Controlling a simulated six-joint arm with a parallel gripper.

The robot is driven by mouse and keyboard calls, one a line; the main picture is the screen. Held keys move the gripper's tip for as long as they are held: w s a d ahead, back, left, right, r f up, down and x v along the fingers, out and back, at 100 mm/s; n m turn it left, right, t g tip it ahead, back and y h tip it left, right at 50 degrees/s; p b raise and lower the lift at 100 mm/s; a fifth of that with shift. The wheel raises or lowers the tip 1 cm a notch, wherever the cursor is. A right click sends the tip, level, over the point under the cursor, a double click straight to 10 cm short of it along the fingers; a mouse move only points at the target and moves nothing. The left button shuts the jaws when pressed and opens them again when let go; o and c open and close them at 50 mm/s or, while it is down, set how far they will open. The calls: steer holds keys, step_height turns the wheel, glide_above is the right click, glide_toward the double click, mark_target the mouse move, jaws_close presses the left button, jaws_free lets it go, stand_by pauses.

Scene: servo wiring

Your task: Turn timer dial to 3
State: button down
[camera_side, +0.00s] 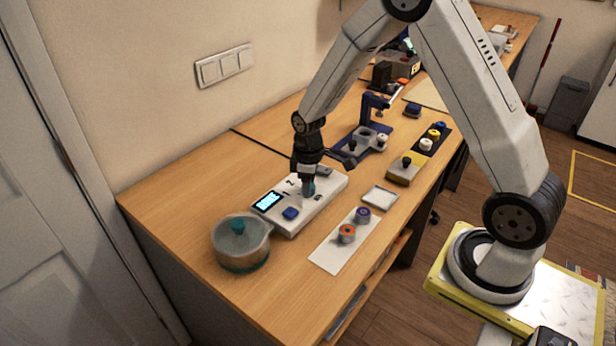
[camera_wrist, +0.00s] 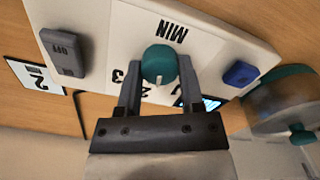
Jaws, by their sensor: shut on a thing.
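The timer (camera_side: 325,206) is a white box on the wooden bench with a lit blue display (camera_side: 268,201). Its teal round dial (camera_wrist: 159,63) shows in the wrist view, with a pale pointer mark on its near side. My gripper (camera_wrist: 157,72) is shut on the dial, one finger on each side. In the side view my gripper (camera_side: 308,186) points down over the timer and hides most of the dial. Other numbers are partly hidden by the fingers.
A blue button (camera_wrist: 240,74) and a grey OFF switch (camera_wrist: 63,52) flank the dial. A lidded pot (camera_side: 240,243) stands close to the timer's left end. A white mat (camera_side: 332,257) with two small round parts lies in front. A blue stand (camera_side: 369,132) is behind.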

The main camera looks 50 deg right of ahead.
steer(key=m, duration=1.2)
stand_by(0.4)
steer(key=shift+c, duration=1.1)
jaws_free()
steer(key=shift+r, duration=0.1)
steer(key=shift+r, duration=3.85)
steer(key=shift+s, duration=0.15)
